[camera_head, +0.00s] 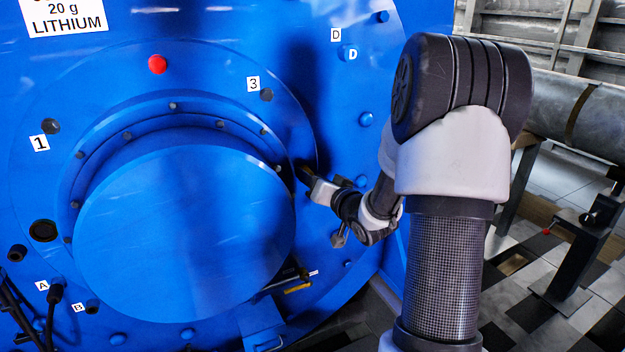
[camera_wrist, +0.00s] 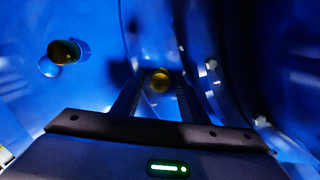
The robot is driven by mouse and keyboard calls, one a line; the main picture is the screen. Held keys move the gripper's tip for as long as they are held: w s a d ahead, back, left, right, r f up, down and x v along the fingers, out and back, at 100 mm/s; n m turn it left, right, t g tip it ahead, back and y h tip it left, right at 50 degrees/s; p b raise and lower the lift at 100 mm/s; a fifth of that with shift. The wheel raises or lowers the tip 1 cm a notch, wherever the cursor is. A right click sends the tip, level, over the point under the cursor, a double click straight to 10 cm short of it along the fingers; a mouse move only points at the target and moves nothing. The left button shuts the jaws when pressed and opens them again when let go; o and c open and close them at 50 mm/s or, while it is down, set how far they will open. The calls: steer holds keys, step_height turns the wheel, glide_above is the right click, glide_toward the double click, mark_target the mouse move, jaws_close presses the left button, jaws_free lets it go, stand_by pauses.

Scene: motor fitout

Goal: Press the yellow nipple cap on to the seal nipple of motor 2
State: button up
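The yellow nipple cap (camera_wrist: 160,80) shows in the wrist view, small and round, centred between the tips of my two dark fingers. My gripper (camera_wrist: 160,88) appears shut on it, though deep shadow blurs the contact. In the head view my gripper (camera_head: 306,174) reaches in from the right to the blue motor (camera_head: 185,240), close beside the right edge of its round end cover. The cap is too dark to make out clearly there. The seal nipple cannot be told apart in the shadow around the fingertips.
A red cap (camera_head: 157,64) sits at the flange top. Labels 1 (camera_head: 40,143) and 3 (camera_head: 253,84) stand beside dark plugs. A short cylinder with a dark yellowish end (camera_wrist: 66,52) projects left of my fingers. Bolts ring the cover.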

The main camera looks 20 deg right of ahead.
steer(key=shift+s, duration=0.1)
steer(key=s+d+r+b, duration=0.1)
steer(key=s+r+b, duration=0.1)
steer(key=s, duration=1.5)
steer(key=shift+d+b, duration=0.15)
steer(key=shift+b, duration=0.35)
